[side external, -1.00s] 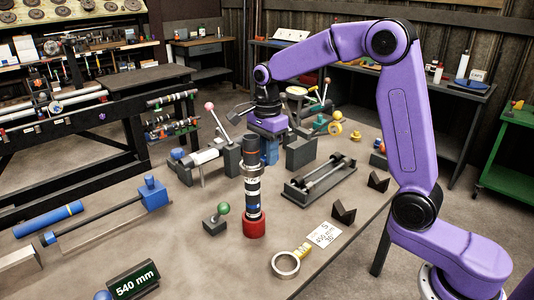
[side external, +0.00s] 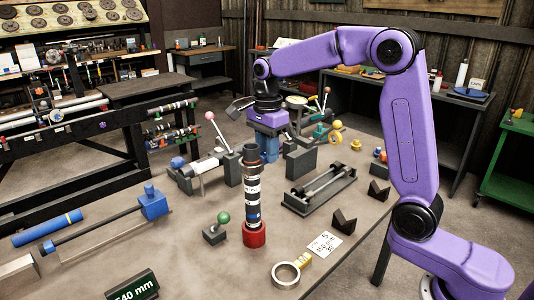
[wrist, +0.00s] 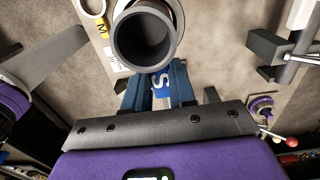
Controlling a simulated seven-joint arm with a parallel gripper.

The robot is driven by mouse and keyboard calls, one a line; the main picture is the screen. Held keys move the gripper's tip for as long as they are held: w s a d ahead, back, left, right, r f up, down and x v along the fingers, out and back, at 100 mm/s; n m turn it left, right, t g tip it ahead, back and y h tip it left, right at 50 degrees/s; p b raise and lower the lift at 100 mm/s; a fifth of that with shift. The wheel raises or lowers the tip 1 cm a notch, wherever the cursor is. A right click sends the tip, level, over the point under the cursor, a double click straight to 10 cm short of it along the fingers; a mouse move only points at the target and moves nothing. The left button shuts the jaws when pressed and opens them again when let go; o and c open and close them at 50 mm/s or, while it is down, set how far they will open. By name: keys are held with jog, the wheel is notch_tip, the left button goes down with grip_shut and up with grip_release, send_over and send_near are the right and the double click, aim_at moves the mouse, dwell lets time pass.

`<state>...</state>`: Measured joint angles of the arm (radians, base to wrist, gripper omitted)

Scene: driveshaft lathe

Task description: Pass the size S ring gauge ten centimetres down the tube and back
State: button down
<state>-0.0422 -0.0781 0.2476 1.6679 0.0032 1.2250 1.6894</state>
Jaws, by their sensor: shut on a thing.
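The dark tube (side external: 253,192) stands upright in a red base (side external: 253,236), with white and blue bands along it. In the wrist view its open end (wrist: 118,40) is large and close to the camera. My gripper (wrist: 160,72) is shut on the blue S tab (wrist: 160,84) of the size S ring gauge. A pale metal arc of the gauge (wrist: 180,16) shows beside the tube's end; the gauge seems to be around the tube near its top, but most of it is hidden. In the side view my gripper (side external: 270,150) is behind the tube's upper part.
A second ring gauge with a yellow M tab (side external: 286,274) lies in front, near a white card (side external: 325,245). A green-knobbed block (side external: 216,230) stands left of the tube. A cradle with a shaft (side external: 320,190) and dark V-blocks (side external: 344,221) are at right.

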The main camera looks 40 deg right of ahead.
notch_tip(320, 180, up, 10)
jog(key=shift+r, duration=0.15)
dwell(2.5)
dwell(0.5)
